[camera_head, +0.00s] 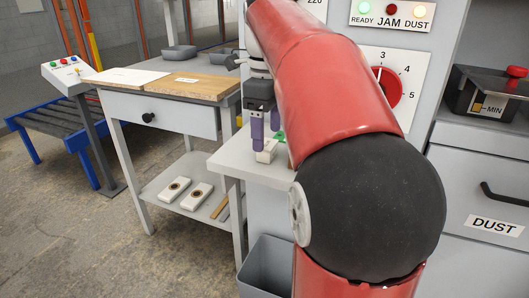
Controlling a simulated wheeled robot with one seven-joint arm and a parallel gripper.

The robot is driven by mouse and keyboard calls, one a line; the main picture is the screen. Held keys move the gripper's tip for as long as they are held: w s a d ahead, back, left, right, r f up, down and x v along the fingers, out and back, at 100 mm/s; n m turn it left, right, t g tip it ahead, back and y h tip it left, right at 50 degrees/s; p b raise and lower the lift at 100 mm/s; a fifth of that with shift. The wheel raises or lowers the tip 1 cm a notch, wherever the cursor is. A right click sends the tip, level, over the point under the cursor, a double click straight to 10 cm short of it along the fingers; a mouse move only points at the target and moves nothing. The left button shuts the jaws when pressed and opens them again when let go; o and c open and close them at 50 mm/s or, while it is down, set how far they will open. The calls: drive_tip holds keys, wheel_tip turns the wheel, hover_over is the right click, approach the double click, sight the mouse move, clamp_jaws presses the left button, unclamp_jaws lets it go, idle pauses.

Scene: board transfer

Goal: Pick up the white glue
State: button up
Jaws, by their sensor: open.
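My gripper (266,138) points down over the light grey side shelf of the machine, its two purple fingers apart. A small white object (266,154) stands on the shelf directly below the fingers. It may be the white glue, but it is too small to tell, and my gripper partly hides it. I cannot tell whether the fingers touch it.
A workbench (165,112) with a wooden board (185,86) stands left of the shelf (228,166). Two white blocks (174,189) lie on its lower shelf. A grey bin (266,268) stands below. The machine panel has a red dial (387,87). A blue-framed roller conveyor (55,125) is far left.

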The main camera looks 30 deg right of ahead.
sight(267, 157)
wheel_tip(267, 157, down, 4)
drive_tip(key=shift+r+b, duration=0.1)
drive_tip(key=shift+b, duration=0.25)
drive_tip(key=c, duration=1.1)
wheel_tip(267, 157, up, 10)
drive_tip(key=p, duration=0.3)
drive_tip(key=shift+s, duration=0.1)
